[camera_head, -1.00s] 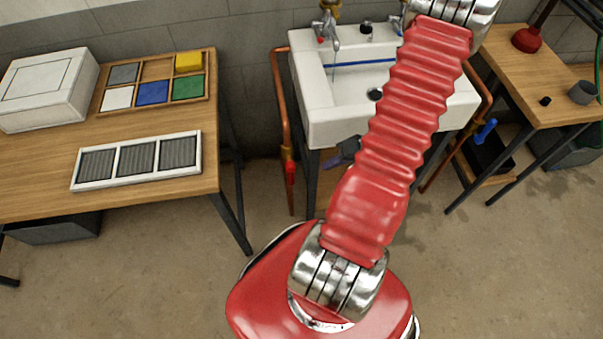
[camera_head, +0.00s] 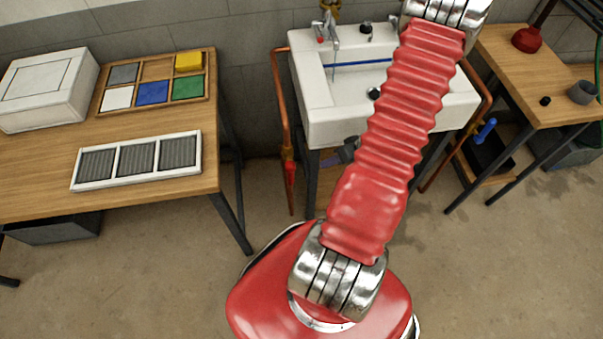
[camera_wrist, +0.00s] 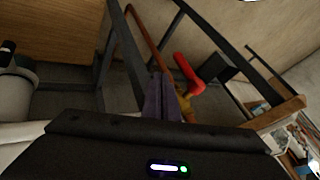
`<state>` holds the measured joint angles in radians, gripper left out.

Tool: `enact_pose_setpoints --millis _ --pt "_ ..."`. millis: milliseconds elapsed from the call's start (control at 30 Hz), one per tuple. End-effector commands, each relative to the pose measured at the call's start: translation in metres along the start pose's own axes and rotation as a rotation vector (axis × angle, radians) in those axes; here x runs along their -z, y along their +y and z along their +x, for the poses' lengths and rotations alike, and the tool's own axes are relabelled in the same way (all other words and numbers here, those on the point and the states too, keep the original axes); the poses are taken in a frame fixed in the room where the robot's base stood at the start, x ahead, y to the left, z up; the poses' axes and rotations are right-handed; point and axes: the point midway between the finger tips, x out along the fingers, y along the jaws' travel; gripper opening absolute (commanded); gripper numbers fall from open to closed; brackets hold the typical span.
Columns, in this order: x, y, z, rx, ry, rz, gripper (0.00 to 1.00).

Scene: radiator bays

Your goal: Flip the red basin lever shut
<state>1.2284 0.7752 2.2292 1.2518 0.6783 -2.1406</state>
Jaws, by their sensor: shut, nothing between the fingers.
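The red lever (camera_head: 291,172) sits at a brass valve (camera_head: 287,153) on the copper pipe left of the basin (camera_head: 335,133). In the head view its handle points down along the pipe. The wrist view shows the red lever (camera_wrist: 189,74) just beyond and right of my fingertips, with the brass valve (camera_wrist: 185,100) partly hidden behind them. My gripper (camera_wrist: 160,97) is shut and empty, its dark fingers together. In the head view my gripper (camera_head: 349,149) shows only partly beside my red arm, right of the lever. I cannot tell whether fingers and lever touch.
A blue lever (camera_head: 485,132) is on the pipe at the basin's right. Dark table legs (camera_wrist: 125,60) stand close to my gripper in the wrist view. A wooden table (camera_head: 150,195) stands left and a wooden bench (camera_head: 560,110) right. The floor between is clear.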

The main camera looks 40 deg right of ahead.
Motion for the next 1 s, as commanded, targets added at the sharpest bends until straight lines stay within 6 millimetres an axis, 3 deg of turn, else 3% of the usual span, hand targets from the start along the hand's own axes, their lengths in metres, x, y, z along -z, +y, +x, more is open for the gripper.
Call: enact_pose_setpoints --millis 633,1000 --pt "-0.001 -0.001 0.085 0.003 -0.004 -0.001 0.0" --pt "-0.001 -0.035 0.101 0.001 -0.003 -0.002 0.0"
